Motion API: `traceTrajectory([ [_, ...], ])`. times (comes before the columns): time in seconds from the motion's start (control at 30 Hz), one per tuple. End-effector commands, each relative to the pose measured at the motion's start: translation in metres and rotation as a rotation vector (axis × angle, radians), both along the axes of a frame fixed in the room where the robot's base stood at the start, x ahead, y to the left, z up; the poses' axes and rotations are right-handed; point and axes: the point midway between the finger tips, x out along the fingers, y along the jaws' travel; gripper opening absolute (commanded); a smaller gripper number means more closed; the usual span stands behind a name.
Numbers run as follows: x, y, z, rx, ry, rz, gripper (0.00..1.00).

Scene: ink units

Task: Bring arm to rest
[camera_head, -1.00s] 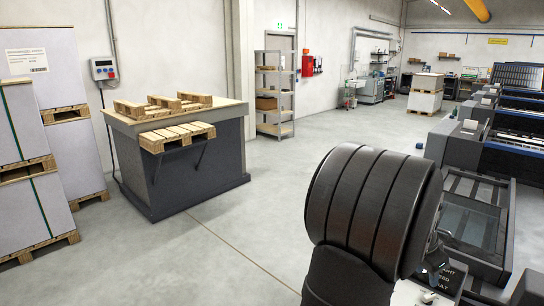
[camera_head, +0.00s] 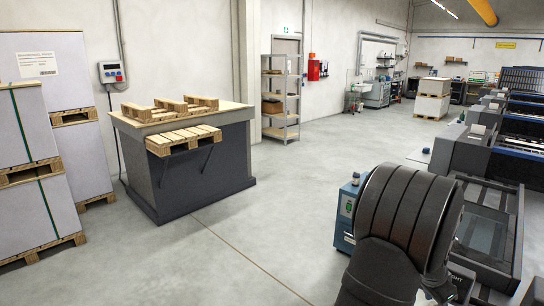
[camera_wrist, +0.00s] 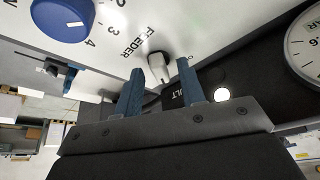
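My arm's dark ribbed link fills the lower right of the head view, and my gripper is hidden behind it there. In the wrist view my gripper (camera_wrist: 160,72) shows two blue fingers spread apart, with nothing held between them. A toggle switch with a pale lever (camera_wrist: 158,66) shows beyond and between the fingertips, on a panel (camera_wrist: 195,22) lettered "FEEDER". I cannot tell whether a finger touches the lever or the panel.
In the wrist view a blue knob (camera_wrist: 62,18) and a round gauge (camera_wrist: 306,46) flank the fingers. In the head view a teal unit (camera_head: 345,215) stands beside my arm. Printing machines (camera_head: 465,150) line the right. Open floor (camera_head: 250,225) lies left, before a pallet-topped grey block (camera_head: 195,165).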

Motion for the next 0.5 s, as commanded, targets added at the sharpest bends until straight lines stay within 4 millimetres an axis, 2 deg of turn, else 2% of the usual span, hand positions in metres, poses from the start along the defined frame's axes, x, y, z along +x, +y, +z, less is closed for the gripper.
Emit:
traceTrajectory([
  [0.23,-0.001,0.005,0.013,-0.002,-0.001,0.000,0.36],
  [0.5,-0.005,0.023,0.058,-0.002,-0.003,0.000,0.36],
])
